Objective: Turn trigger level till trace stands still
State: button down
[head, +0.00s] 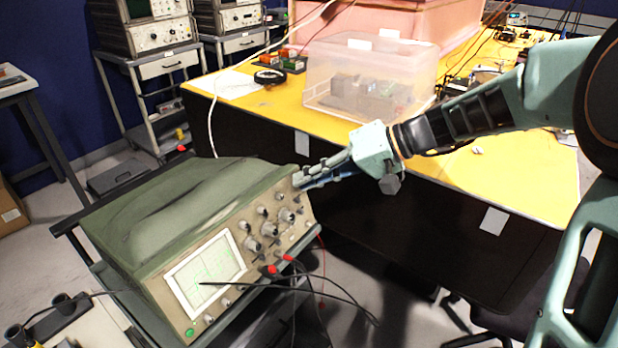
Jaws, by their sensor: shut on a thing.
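The green oscilloscope (205,240) stands on a cart at the lower left, its beige front panel facing right and toward me. Its screen (206,273) is lit pale, with a grid and a greenish trace too faint to read. Several knobs (268,229) sit to the right of the screen. My gripper (301,181) reaches in from the right, its fingers closed at the panel's upper right corner. The fingers hide what they hold, likely the trigger level knob; its label is not readable.
Red and black leads (300,270) hang from the panel's lower edge. A yellow-topped table (500,180) stands behind, beneath my arm, with a clear plastic box (365,80) on it. More instruments (150,28) stand on carts at the back left. Grey floor shows between them.

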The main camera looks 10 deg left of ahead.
jog(key=shift+w+d+f+m+g+y+p, duration=0.15)
jog(key=shift+m+y, duration=0.4)
jog(key=shift+m, duration=0.5)
jog(key=shift+s+f+m+g+y+p, duration=0.1)
jog(key=shift+m+y, duration=0.5)
jog(key=shift+m, duration=0.5)
jog(key=shift+w+d+f+m+g+y+p, duration=0.15)
jog(key=shift+m+y, duration=0.4)
jog(key=shift+m, duration=0.5)
jog(key=shift+a, duration=0.1)
jog(key=c, duration=2)
grip_release()
jog(key=shift+s, duration=0.1)
